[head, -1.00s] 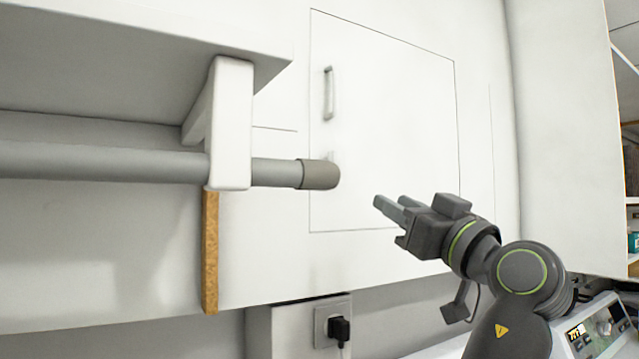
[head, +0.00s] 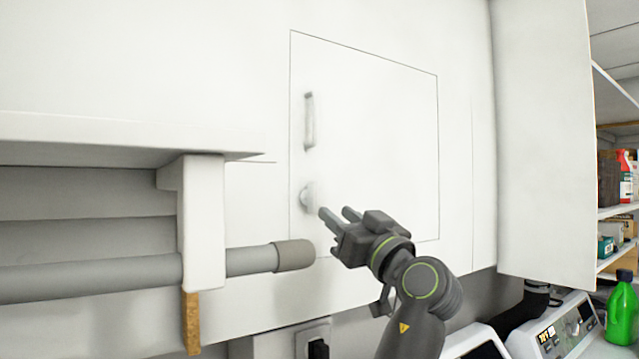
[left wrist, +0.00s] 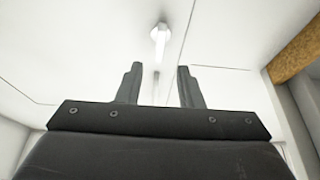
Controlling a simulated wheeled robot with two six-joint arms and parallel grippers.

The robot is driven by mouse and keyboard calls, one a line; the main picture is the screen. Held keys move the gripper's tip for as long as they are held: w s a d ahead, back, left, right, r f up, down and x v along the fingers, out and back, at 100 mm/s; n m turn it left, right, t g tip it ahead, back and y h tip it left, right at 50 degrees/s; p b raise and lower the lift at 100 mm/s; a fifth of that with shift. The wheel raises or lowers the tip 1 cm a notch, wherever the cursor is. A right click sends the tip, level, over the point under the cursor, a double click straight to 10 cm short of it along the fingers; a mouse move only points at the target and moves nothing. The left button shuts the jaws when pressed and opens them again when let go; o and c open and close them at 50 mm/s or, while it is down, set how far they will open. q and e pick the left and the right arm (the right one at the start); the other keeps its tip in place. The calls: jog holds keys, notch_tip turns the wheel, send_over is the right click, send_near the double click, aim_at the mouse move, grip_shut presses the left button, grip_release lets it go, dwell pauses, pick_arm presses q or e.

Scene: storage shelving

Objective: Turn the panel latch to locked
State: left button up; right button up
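The panel latch (head: 307,199) is a small white knob with a short lever, low on the left side of a white panel door (head: 390,130). In the left wrist view the latch (left wrist: 160,32) shows beyond the fingertips, its lever pointing down in that picture. My left gripper (head: 336,212) is open and empty, just right of and slightly below the latch in the head view, with a gap between them. In the left wrist view its two fingers (left wrist: 158,80) stand apart with nothing between them. My right gripper is not in view.
A vertical pull handle (head: 309,121) sits above the latch. Shelving with goods and a green bottle (head: 620,308) stand at right.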

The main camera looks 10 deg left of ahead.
aim_at(316, 197)
pick_arm(q)
jog(key=p+x, duration=0.2)
jog(key=x, duration=0.4)
jog(key=shift+a+r+p, duration=0.1)
jog(key=shift+r+p, duration=0.05)
jog(key=shift+p, duration=0.2)
jog(key=shift+w+a+r, duration=0.15)
jog(key=shift+w+a, duration=0.25)
jog(key=shift+w, duration=0.1)
jog(key=shift+c, duration=0.2)
grip_shut()
